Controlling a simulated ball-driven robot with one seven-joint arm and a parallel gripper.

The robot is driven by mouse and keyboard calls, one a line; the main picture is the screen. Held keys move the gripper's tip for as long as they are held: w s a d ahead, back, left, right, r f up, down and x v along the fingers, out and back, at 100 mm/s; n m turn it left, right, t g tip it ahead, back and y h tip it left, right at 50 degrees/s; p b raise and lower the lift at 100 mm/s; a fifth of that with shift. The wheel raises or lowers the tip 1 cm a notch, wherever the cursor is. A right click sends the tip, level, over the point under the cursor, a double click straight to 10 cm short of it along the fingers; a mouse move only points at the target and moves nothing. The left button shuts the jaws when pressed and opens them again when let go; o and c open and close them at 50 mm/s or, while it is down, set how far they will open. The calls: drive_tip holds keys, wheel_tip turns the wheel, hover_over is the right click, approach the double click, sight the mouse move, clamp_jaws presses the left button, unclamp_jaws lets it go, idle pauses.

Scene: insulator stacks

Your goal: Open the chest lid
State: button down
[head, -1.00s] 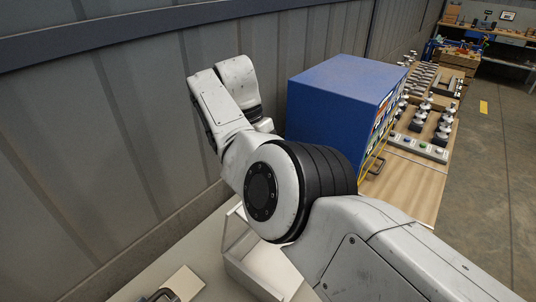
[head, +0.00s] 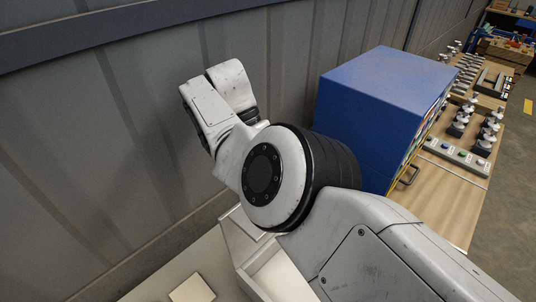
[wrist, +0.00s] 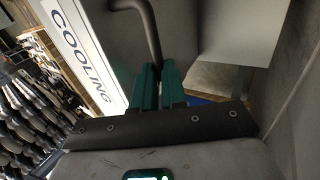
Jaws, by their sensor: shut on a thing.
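My gripper (wrist: 158,88) shows in the wrist view with two teal fingers close together at the lower end of a dark bent handle (wrist: 149,30). It is shut on this handle, though the fingers hide the gripped part. The handle lies in front of a grey panel, beside a white strip marked COOLING (wrist: 80,45); I take these as parts of the chest. In the head view a pale, open-looking box (head: 238,240) shows below my arm, probably the chest. My arm hides much of it, so I cannot tell how far the lid is raised. My gripper is hidden there.
A blue cabinet (head: 375,95) stands right of my arm on a wooden bench (head: 455,190) with several insulator stacks (head: 488,130). A grey ribbed wall (head: 90,130) runs close behind my arm. A pale square block (head: 192,288) lies at the lower left.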

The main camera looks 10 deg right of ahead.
drive_tip(key=shift+a+f, duration=0.3)
drive_tip(key=shift+f, duration=0.35)
drive_tip(key=c, duration=1.5)
unclamp_jaws()
drive_tip(key=o, duration=0.3)
drive_tip(key=shift+w+r, duration=0.1)
drive_tip(key=shift+r, duration=0.05)
drive_tip(key=shift+o, duration=0.2)
drive_tip(key=shift+r, duration=0.1)
